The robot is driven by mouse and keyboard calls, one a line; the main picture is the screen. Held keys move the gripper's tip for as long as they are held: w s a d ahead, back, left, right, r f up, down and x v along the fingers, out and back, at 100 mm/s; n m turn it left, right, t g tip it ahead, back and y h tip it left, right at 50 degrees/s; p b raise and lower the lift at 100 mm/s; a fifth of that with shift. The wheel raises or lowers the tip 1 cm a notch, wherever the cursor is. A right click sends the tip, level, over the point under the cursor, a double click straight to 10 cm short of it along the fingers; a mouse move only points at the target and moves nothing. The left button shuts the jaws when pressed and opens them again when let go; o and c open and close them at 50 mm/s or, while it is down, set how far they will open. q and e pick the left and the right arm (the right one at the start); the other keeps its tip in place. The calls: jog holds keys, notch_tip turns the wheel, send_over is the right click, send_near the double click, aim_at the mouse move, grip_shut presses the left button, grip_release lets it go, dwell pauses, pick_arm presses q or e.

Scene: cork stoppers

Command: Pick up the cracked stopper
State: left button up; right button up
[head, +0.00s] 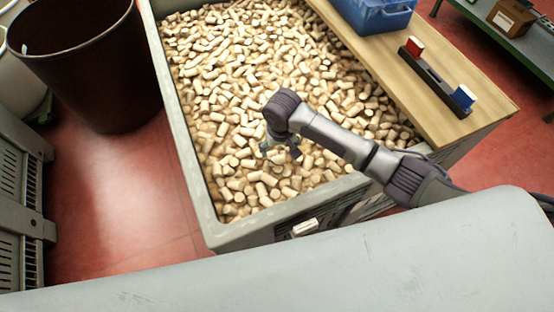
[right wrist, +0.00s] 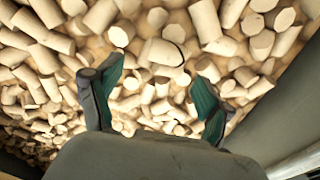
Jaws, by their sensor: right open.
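The cracked stopper (right wrist: 164,52) lies among the other stoppers in the right wrist view, above the middle of the picture. A dark curved crack shows near its right end. My right gripper (right wrist: 157,82) is open and empty, its two green-lined fingers apart. The cracked stopper shows beyond and between the fingertips, not touched by them as far as I can see. In the head view my right gripper (head: 281,151) is over the near part of the stopper bin (head: 178,127). I cannot single out the cracked stopper there. My left gripper is not in view.
Many loose cork stoppers (head: 245,60) fill the bin. A wooden board (head: 440,105) at its right bears a blue box (head: 375,14) and a dark rack (head: 436,76) with red and blue blocks. A dark brown barrel (head: 90,70) stands left of the bin.

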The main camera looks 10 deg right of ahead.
aim_at(277, 158)
jog(key=f, duration=0.3)
jog(key=shift+s+a+f, duration=0.35)
jog(key=shift+f, duration=0.05)
jog(key=shift+w+f, duration=0.15)
jog(key=shift+f, duration=0.4)
jog(key=shift+c, duration=0.7)
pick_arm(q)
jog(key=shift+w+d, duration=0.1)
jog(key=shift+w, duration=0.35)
pick_arm(e)
jog(key=c, duration=0.7)
